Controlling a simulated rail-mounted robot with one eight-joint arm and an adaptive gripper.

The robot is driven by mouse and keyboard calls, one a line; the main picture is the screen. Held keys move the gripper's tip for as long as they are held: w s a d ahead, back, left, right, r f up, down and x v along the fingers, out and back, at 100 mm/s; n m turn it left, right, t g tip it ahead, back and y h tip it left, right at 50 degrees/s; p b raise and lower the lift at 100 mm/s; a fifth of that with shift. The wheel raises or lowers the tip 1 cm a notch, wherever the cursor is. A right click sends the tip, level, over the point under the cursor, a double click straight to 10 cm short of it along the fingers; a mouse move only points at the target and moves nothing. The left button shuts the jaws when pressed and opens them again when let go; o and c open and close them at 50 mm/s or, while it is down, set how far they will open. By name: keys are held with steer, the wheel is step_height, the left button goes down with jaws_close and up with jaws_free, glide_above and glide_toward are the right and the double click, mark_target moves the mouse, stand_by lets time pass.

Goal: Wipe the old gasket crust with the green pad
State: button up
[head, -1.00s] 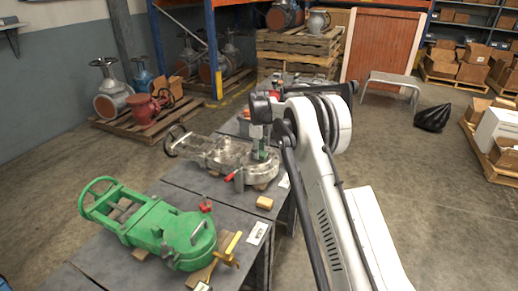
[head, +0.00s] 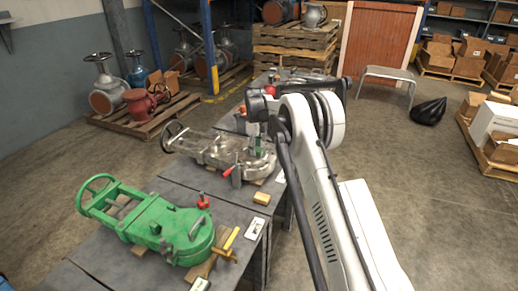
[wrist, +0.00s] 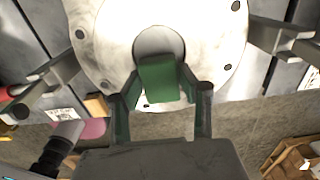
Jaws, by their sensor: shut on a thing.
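My gripper (wrist: 163,105) is shut on the green pad (wrist: 160,80). The pad lies over the pale round flange (wrist: 112,55) with bolt holes, at its central bore. Whether the pad touches the face I cannot tell. In the head view my gripper (head: 257,148) is above the near end of the silver valve (head: 215,150), which lies on the grey bench. The gasket crust cannot be made out clearly; the pad and fingers cover part of the flange.
A green valve (head: 160,222) lies on the bench's near part. A red-handled tool (head: 229,170), a wooden block (head: 262,197) and a yellow tool (head: 230,243) are close by. Pallets with valves (head: 140,120) stand at the left. The floor at right is mostly open.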

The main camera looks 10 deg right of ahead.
mark_target(265, 154)
steer(key=shift+s+d, duration=0.2)
steer(key=shift+d, duration=0.35)
steer(key=shift+s+d, duration=0.15)
steer(key=shift+d, duration=0.4)
steer(key=shift+s+d+f+b, duration=0.1)
steer(key=shift+s+d+b, duration=0.5)
steer(key=shift+d, duration=0.3)
steer(key=shift+w+a, duration=0.7)
steer(key=shift+a, duration=0.3)
steer(key=shift+w+a, duration=0.45)
steer(key=shift+a, duration=0.1)
steer(key=shift+w+a+r, duration=0.1)
steer(key=shift+a+r, duration=0.05)
steer(key=shift+r, duration=0.1)
steer(key=shift+r+p, duration=1.5)
steer(key=shift+r, duration=2.45)
steer(key=shift+f, duration=0.1)
